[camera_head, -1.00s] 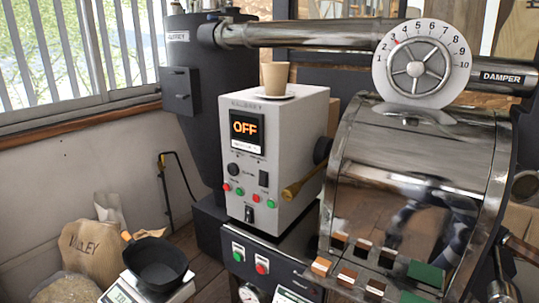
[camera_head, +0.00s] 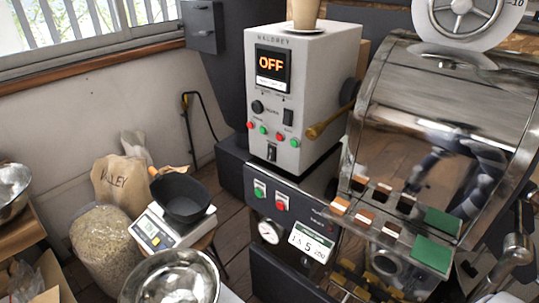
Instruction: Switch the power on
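The white control box (camera_head: 295,85) of the roaster stands in the upper middle of the head view. Its display (camera_head: 272,67) reads OFF in orange. Below the display are a black round knob (camera_head: 257,107), a black rocker switch (camera_head: 288,117), and several small red and green buttons. A small dark switch (camera_head: 271,151) sits at the bottom of the box front. On the dark panel below are a green button (camera_head: 260,190) and a red button (camera_head: 281,202). I cannot read which control is labelled power. Neither of my grippers is in view.
The shiny roaster drum (camera_head: 450,100) fills the right, with sample blocks (camera_head: 370,205) on a ledge below. A paper cup (camera_head: 306,14) stands on the box. A scale (camera_head: 155,232) with a black scoop (camera_head: 182,197), a metal bowl (camera_head: 170,280) and bean sacks stand lower left.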

